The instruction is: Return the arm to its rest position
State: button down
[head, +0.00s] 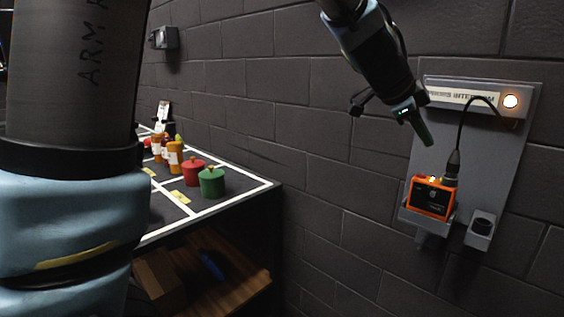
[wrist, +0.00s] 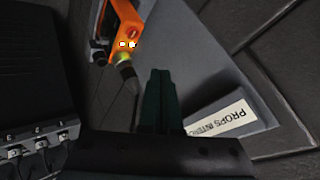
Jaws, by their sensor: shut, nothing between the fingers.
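My gripper (head: 424,133) hangs at the end of my arm in front of the grey wall panel, in the upper right of the head view. Its dark green fingers are together with nothing between them, and they also show in the wrist view (wrist: 158,90). The fingertips are above and a little left of an orange box (head: 432,197) on the panel's small shelf. They appear apart from it. The orange box also shows at the top of the wrist view (wrist: 127,22), with small lights lit.
The grey panel (head: 480,150) carries a label strip (head: 461,97), a lit round button (head: 510,101) and a black cable to the orange box. A table (head: 237,199) at left bears a red pot (head: 193,172), a green pot (head: 212,183) and several bottles. Brick wall stands behind.

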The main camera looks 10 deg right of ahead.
jog(key=w+a+f+n+t+y+p, duration=0.1)
jog(key=w+a+f+n+y, duration=0.2)
jog(key=a, duration=0.5)
jog(key=w+a+f+n, duration=0.4)
jog(key=a+n, duration=0.1)
jog(key=a, duration=0.3)
jog(key=w+a+f+n+t+y+p, duration=0.1)
jog(key=w+a+f+n+y, duration=0.2)
jog(key=a, duration=0.6)
jog(key=s+a+f+n+y, duration=0.1)
jog(key=s+a+f+n, duration=0.1)
jog(key=a+n, duration=0.2)
jog(key=s+a+f+n+g+y, duration=0.1)
jog(key=a+n, duration=0.3)
jog(key=a, duration=0.7)
jog(key=s+a+f+n+y+p, duration=0.1)
jog(key=s+a+f+n, duration=0.2)
jog(key=a+n, duration=0.2)
jog(key=a, duration=0.2)
jog(key=shift+a+f+g, duration=0.3)
jog(key=shift+a, duration=0.05)
